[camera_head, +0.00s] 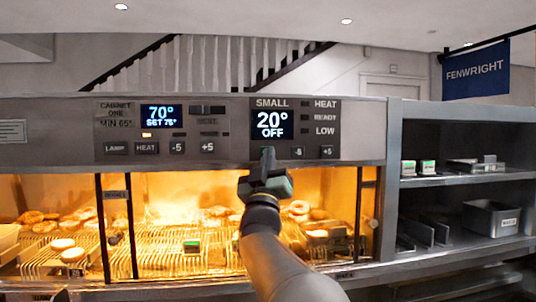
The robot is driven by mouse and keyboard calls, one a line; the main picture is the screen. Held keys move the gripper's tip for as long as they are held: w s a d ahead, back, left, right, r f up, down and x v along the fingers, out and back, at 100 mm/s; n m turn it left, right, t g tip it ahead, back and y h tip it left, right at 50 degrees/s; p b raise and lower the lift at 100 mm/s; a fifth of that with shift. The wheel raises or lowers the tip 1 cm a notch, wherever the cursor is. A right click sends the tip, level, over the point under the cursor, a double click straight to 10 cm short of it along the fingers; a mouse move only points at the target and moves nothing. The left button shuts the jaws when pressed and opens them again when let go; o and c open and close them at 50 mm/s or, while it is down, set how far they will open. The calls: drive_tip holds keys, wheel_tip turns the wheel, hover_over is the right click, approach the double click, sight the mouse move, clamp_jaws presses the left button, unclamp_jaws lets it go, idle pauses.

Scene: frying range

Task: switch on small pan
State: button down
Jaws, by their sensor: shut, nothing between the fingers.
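The small pan's control panel (295,130) is on the right part of the grey fascia, headed SMALL. Its display (272,124) reads 20° and OFF. To its right are the labels HEAT, READY and LOW. Below are a -5 button (298,153) and a +5 button (327,152). My gripper (267,152) is shut and empty, pointing up at the panel just below the display. It covers the spot left of the -5 button, so what is there is mostly hidden. I cannot tell whether the fingertips touch the panel.
The cabinet one panel (160,132) on the left reads 70°, SET 75°, with LAMP, HEAT, -5 and +5 buttons. Below is a lit cabinet with food on wire racks (165,262). Grey shelves (460,180) at right hold small boxes and a metal bin (490,217).

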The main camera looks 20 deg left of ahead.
idle(0.4)
drive_tip(key=shift+w+a, duration=0.25)
drive_tip(key=shift+w, duration=0.15)
drive_tip(key=shift+s+d+f+b, duration=0.1)
drive_tip(key=shift+s+b, duration=0.1)
drive_tip(key=shift+b, duration=0.2)
drive_tip(key=shift+s+d+b, duration=0.15)
drive_tip(key=shift+s+b, duration=0.05)
drive_tip(key=shift+b, duration=0.1)
drive_tip(key=s+d+b, duration=0.2)
drive_tip(key=s+b, duration=0.3)
drive_tip(key=shift+s+d, duration=0.15)
drive_tip(key=shift+d, duration=0.25)
